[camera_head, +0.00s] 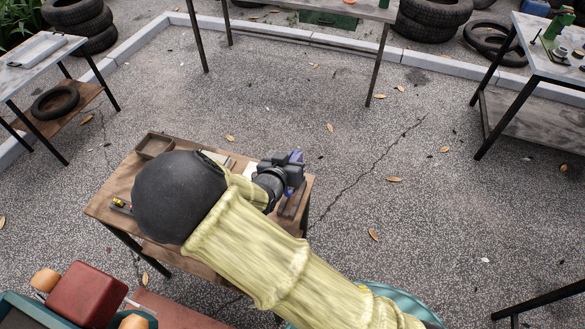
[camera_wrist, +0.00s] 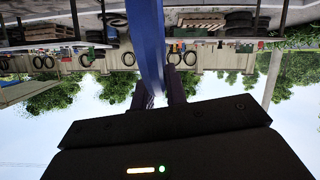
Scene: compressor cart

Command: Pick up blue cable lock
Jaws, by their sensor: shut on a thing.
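The blue cable lock (camera_head: 297,157) shows as a small blue-purple piece at my gripper (camera_head: 290,172), over the right part of the small wooden table (camera_head: 118,185). In the wrist view the blue cable lock (camera_wrist: 150,40) is a long blue strip running from the top edge down between the two fingers of my gripper (camera_wrist: 160,95). My gripper is shut on it. My arm hides much of the table top and most of the lock in the head view. I cannot tell whether the lock touches the table.
A wooden tray (camera_head: 154,145) sits at the table's far left corner, and a small yellow and black item (camera_head: 119,203) lies at its left edge. Other tables stand at the left (camera_head: 30,75), back and right (camera_head: 560,70). A red and teal machine (camera_head: 85,295) is at bottom left.

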